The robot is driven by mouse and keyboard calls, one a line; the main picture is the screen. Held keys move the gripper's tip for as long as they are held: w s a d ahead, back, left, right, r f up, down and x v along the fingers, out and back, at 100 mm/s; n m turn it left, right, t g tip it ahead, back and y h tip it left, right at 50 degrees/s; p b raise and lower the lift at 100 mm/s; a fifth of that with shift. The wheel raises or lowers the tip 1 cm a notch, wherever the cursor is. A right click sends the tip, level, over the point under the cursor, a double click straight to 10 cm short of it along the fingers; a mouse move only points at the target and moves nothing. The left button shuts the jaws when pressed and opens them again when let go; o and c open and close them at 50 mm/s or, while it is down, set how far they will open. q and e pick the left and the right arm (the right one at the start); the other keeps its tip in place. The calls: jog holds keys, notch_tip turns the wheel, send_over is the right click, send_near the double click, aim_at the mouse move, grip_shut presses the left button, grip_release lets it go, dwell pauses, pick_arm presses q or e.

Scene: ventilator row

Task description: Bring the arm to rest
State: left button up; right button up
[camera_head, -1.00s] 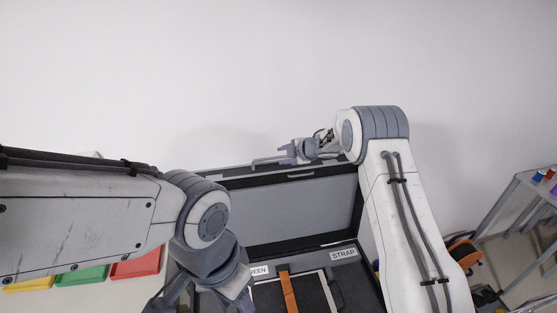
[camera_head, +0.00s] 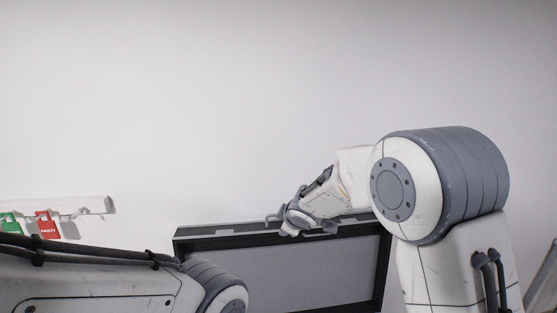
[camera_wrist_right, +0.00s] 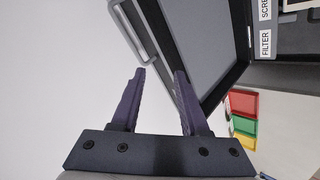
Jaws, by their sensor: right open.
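My right gripper (camera_head: 288,222) is in front of the top edge of the raised case lid (camera_head: 300,272) in the head view. In the right wrist view its two dark purple fingers (camera_wrist_right: 160,75) stand apart with nothing between them. The lid (camera_wrist_right: 200,35) is beyond the fingers there, with a grey handle (camera_wrist_right: 131,32) on its edge. From this view I cannot tell whether a finger touches the lid. My left arm (camera_head: 95,285) comes in low at the left of the head view, and its gripper is below the frame.
A wall rail (camera_head: 85,206) holds green (camera_head: 9,222) and red "FAULTY" (camera_head: 47,226) tags at left. The wrist view shows red (camera_wrist_right: 243,102), green (camera_wrist_right: 243,124) and yellow (camera_wrist_right: 244,141) trays and a "FILTER" label (camera_wrist_right: 265,43). The wall above the lid is bare.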

pick_arm(q)
notch_tip(320, 180, down, 11)
jog(key=b, duration=0.9)
pick_arm(e)
jog(key=s+f+m+g, duration=0.2)
jog(key=s+f+g, duration=0.1)
jog(key=s, duration=1)
jog(key=s+d+f+m+g, duration=0.1)
jog(key=s+f, duration=0.4)
jog(key=s, duration=0.9)
jog(key=s+d+f+m+g+h, duration=0.1)
jog(key=s+f+m+g, duration=0.2)
jog(key=s, duration=1.1)
jog(key=shift+f+g, duration=0.75)
jog(key=shift+g, duration=0.25)
jog(key=shift+c, duration=0.4)
